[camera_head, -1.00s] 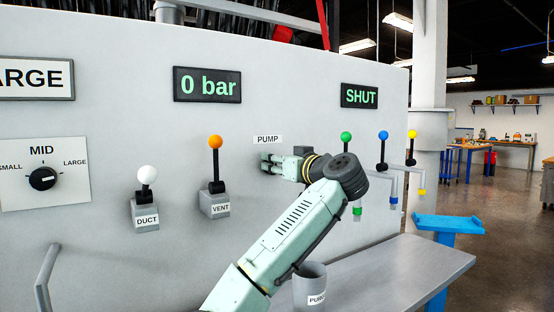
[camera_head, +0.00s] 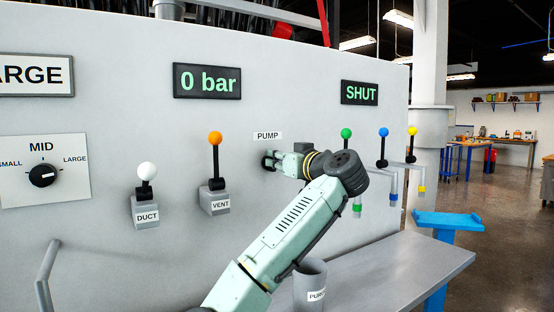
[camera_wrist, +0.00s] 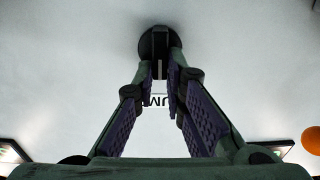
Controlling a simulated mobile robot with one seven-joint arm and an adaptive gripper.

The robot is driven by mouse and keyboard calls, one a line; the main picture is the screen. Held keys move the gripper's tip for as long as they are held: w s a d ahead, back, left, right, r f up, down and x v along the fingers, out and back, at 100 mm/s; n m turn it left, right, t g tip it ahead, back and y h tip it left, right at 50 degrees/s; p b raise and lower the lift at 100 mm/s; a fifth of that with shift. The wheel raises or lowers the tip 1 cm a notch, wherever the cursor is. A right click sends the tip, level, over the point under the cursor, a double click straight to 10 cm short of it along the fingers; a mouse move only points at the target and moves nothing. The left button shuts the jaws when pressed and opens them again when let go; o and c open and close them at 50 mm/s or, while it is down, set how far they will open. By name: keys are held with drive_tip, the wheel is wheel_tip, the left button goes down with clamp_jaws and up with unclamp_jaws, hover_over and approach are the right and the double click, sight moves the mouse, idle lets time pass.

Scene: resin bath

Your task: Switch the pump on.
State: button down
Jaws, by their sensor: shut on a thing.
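The PUMP label (camera_head: 267,136) is on the grey panel. Just below it, my gripper (camera_head: 268,162) reaches the panel and largely hides the pump switch in the head view. In the wrist view, the switch is a dark round base with an upright bar (camera_wrist: 160,68). My gripper's fingers (camera_wrist: 161,82) close on the bar from both sides. The label shows upside down between the fingers, partly hidden. The bar looks in line with the label, not crosswise.
Left of my gripper are the orange-knobbed VENT lever (camera_head: 215,158) and white-knobbed DUCT lever (camera_head: 147,180). To the right stand green (camera_head: 346,133), blue (camera_head: 383,133) and yellow (camera_head: 412,131) knobs. A grey cup (camera_head: 311,282) is beside my arm. Displays read "0 bar" (camera_head: 207,81) and "SHUT" (camera_head: 360,93).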

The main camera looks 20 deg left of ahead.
drive_tip(key=shift+f+b, duration=0.25)
drive_tip(key=shift+b, duration=0.1)
drive_tip(key=m, duration=0.4)
drive_tip(key=m+b, duration=0.1)
drive_tip(key=m, duration=0.3)
drive_tip(key=w+d+m, duration=0.1)
drive_tip(key=m, duration=0.3)
drive_tip(key=shift+f, duration=0.2)
idle(0.3)
drive_tip(key=c, duration=1.7)
unclamp_jaws()
drive_tip(key=shift+o, duration=0.2)
